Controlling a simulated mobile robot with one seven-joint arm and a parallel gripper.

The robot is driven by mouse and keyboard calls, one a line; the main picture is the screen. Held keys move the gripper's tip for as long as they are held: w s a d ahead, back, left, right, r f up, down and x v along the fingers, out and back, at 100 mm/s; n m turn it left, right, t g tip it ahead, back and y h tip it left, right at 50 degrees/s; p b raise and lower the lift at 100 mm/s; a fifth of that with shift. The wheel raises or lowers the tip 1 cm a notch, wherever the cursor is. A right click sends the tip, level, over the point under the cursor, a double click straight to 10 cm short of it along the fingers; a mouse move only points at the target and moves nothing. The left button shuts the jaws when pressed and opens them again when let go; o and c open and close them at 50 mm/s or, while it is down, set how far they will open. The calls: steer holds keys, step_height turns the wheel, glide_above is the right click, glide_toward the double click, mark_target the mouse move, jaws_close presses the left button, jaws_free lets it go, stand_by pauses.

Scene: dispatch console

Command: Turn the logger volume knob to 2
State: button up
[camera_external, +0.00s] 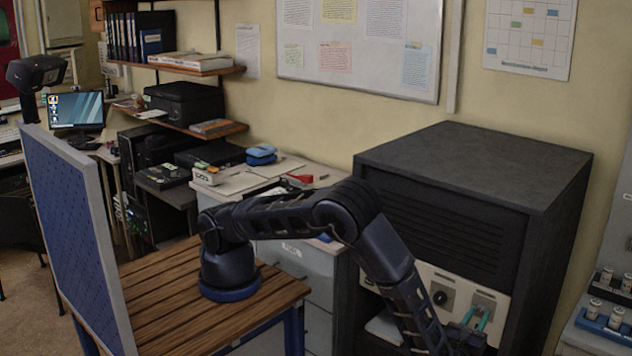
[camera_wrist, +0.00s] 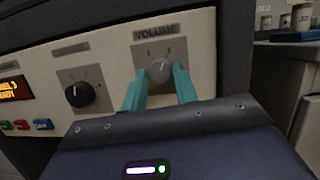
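In the external view my gripper (camera_external: 475,317) is at the panel's lower right, and the knob is hard to make out there.
A larger black knob (camera_wrist: 80,94) sits left on the same panel. Further left are an orange display (camera_wrist: 14,88) and several coloured buttons (camera_wrist: 42,125). The panel belongs to a dark console cabinet (camera_external: 470,165). Small labelled containers (camera_external: 615,318) stand at the right.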

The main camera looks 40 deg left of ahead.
steer(key=o, duration=0.3)
steer(key=shift+s, duration=0.1)
steer(key=v, duration=1)
steer(key=shift+s+f, duration=0.15)
steer(key=shift+s, duration=0.1)
